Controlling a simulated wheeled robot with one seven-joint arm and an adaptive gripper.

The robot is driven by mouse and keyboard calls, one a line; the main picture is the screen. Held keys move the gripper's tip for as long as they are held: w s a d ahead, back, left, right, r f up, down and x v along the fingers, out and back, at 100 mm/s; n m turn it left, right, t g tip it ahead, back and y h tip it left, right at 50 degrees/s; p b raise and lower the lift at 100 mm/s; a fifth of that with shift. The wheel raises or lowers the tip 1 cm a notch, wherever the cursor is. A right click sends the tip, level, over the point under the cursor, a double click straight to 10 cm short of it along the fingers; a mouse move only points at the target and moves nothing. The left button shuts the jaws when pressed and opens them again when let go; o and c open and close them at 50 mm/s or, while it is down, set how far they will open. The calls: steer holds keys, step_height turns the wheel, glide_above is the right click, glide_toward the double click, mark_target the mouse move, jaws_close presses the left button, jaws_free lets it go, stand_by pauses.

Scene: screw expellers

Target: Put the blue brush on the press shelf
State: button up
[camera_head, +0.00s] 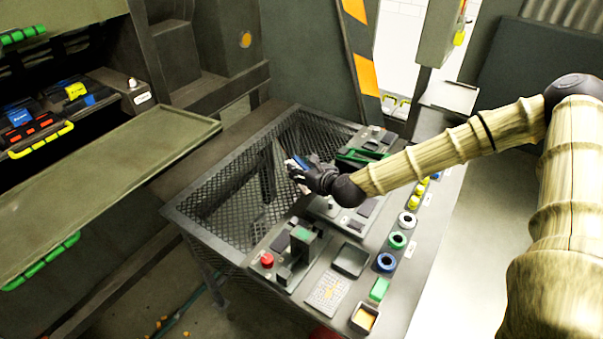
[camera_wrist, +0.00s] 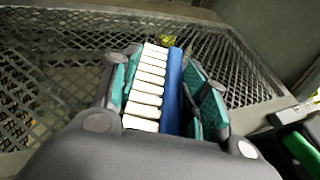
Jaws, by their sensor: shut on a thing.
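My gripper (camera_head: 297,174) is shut on the blue brush (camera_head: 303,161), above the near-right part of a mesh-walled bin. In the wrist view, my gripper (camera_wrist: 163,88) has its teal-padded fingers on both sides of the brush (camera_wrist: 174,88). The brush's blue back faces the right finger, and its row of white bristle blocks faces the left finger. A flat olive shelf (camera_head: 110,180) juts out from the dark machine at the left, apart from the brush. No label marks it as the press shelf.
The mesh bin (camera_head: 180,207) lies between my gripper and the olive shelf. A control panel (camera_head: 325,262) with a red button (camera_head: 267,260), coloured rings and switches stands at its right. Tools with blue, red and yellow parts (camera_head: 50,115) sit behind the shelf. The shelf top is clear.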

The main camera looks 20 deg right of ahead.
steer(key=shift+f, duration=0.9)
steer(key=shift+f, duration=0.15)
steer(key=o, duration=1.1)
